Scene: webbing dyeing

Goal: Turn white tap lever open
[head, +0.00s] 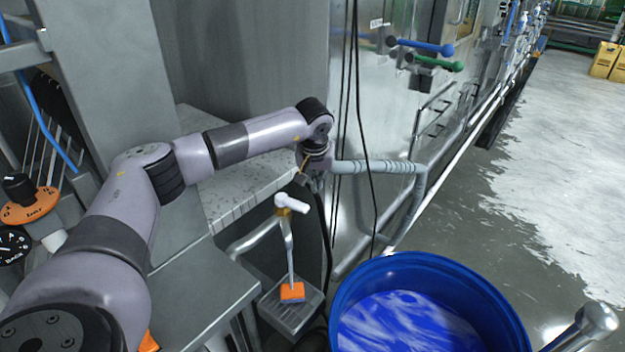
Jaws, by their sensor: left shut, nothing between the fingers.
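The white tap lever (293,204) sits on a brass-coloured fitting at the top of a thin grey pipe, near the picture's middle. It points to the right and slightly down. My left gripper (304,178) is just above and behind the lever in the picture, pointing down. It is small and dark here, shut and empty, and seems apart from the lever. My right gripper is not in view.
A blue barrel (345,290) with blue and white liquid stands at the lower right. An orange block (292,292) lies on a grey step below the tap. A steel machine with blue (425,47) and green (436,64) handles and hanging black cables stands behind. The right floor is open.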

